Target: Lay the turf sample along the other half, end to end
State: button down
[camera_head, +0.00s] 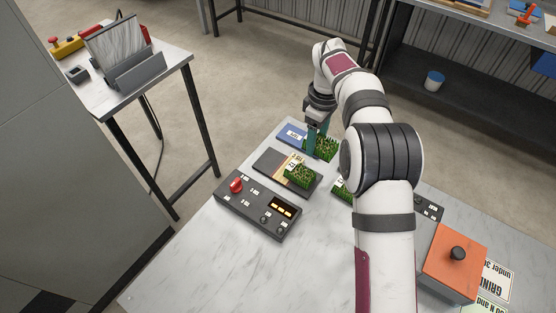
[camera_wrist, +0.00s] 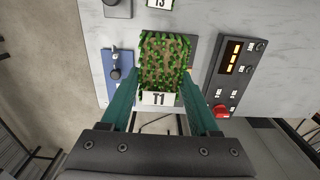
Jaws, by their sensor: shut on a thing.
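My gripper (camera_head: 315,150) has teal fingers and is shut on a green turf sample (camera_head: 324,148). In the wrist view this turf (camera_wrist: 163,60) sits between the fingers, with a white T1 label at its near end. A second turf piece (camera_head: 299,176) with a white label lies on a dark plate (camera_head: 268,161) in the head view, nearer than the gripper. Beside it a yellowish strip shows on the plate. The held turf hides most of the plate (camera_wrist: 189,47) in the wrist view. I cannot tell the gap between the held turf and the surface below.
A third turf piece (camera_head: 341,188) is partly hidden by my arm. An orange block (camera_head: 455,262) stands at the right. The table's front left is clear.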

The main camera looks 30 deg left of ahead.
send_over(272, 162)
notch_tip(272, 162, down, 7)
jog(key=shift+f, duration=2.1)
jog(key=shift+f, duration=0.1)
jog(key=shift+c, duration=0.6)
grip_release()
